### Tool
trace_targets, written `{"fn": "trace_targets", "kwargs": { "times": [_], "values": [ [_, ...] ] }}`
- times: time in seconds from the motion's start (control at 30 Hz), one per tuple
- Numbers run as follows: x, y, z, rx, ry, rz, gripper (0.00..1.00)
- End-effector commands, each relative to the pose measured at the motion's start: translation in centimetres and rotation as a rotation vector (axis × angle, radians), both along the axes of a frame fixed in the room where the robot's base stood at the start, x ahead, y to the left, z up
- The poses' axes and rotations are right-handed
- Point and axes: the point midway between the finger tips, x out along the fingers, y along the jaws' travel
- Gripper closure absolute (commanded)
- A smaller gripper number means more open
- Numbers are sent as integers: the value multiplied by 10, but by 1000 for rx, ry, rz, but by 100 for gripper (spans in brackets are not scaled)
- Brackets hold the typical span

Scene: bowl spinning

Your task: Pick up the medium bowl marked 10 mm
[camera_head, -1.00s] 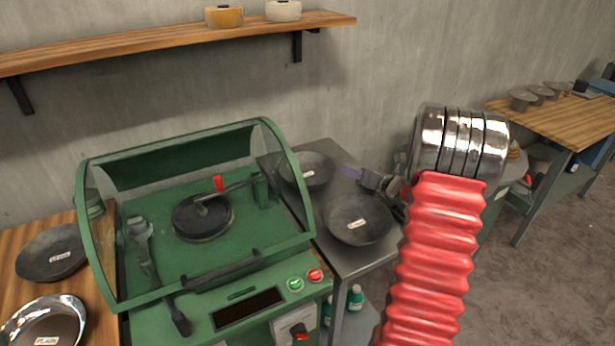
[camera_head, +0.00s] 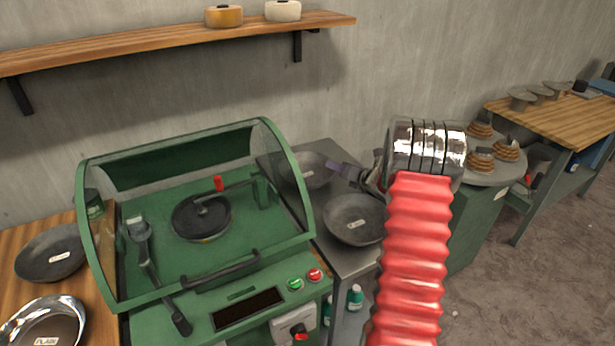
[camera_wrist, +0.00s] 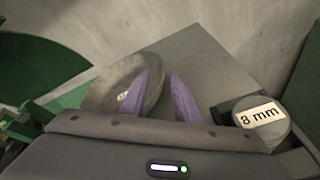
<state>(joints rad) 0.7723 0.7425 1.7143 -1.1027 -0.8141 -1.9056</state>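Two dark grey bowls sit on the grey metal table, a back bowl (camera_head: 312,163) and a front bowl (camera_head: 350,212). Their small white labels are too small to read, so I cannot tell which is marked 10 mm. My gripper (camera_head: 343,171), with purple fingers, is at the back bowl's right side.
Other bowls (camera_head: 52,252) lie on the wooden bench at far left. A round-topped stand (camera_head: 487,174) with several stacked discs is at the right. The wall is close behind.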

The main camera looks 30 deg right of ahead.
Motion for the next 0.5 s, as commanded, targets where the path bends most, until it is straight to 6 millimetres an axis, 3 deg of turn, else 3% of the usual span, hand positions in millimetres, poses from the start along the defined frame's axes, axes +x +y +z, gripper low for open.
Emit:
{"fn": "trace_targets", "kwargs": {
  "times": [0.17, 0.5],
  "values": [
    [8, 0, -3, -1, 1, 1, 71],
    [46, -1, -15, 0, -1, 1, 71]
  ]
}}
